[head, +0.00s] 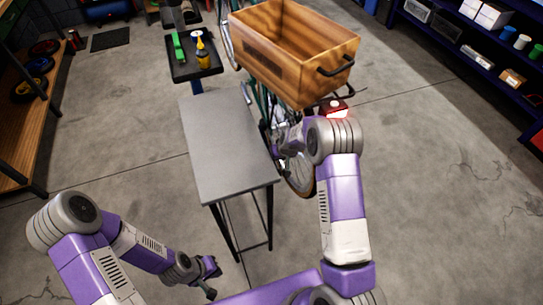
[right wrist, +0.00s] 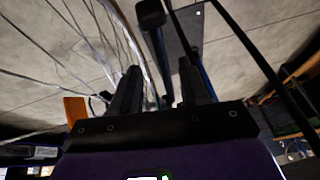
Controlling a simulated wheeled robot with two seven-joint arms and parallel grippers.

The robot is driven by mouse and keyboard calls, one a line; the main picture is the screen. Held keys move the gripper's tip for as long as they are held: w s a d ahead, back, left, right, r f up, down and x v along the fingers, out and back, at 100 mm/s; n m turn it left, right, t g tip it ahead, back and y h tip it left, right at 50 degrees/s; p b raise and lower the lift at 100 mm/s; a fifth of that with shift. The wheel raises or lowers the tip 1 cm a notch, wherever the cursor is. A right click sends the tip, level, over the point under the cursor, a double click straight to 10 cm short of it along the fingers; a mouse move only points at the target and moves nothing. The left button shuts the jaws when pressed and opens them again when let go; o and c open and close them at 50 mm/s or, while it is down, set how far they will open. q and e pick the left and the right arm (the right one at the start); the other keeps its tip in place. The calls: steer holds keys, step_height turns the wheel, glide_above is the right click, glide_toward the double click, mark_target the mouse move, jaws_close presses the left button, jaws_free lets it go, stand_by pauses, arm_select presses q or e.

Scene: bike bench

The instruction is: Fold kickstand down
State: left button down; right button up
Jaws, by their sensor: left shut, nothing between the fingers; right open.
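In the right wrist view the spoked wheel (right wrist: 95,40) fills the left side. A dark bar with a thick block at its end, which looks like the kickstand (right wrist: 152,22), runs between the fingers in the picture. My right gripper (right wrist: 160,88) is open beside the wheel; I cannot tell whether it touches the bar. In the head view, my right arm hides most of this area. My left gripper (head: 212,277) is shut and empty, low at the front, away from the bike.
A wooden crate (head: 285,55) sits over the rear wheel, with a lit red tail light (head: 335,108) below it. The grey bench (head: 225,140) stands left of the bike. Floor at right is clear.

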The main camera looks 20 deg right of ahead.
steer(key=b+x, duration=0.1)
steer(key=x, duration=0.4)
steer(key=shift+s+f+b, duration=0.2)
steer(key=shift+f+b, duration=0.05)
steer(key=shift+b, duration=0.15)
steer(key=shift+w+f, duration=0.25)
steer(key=shift+f, duration=0.2)
jaws_close()
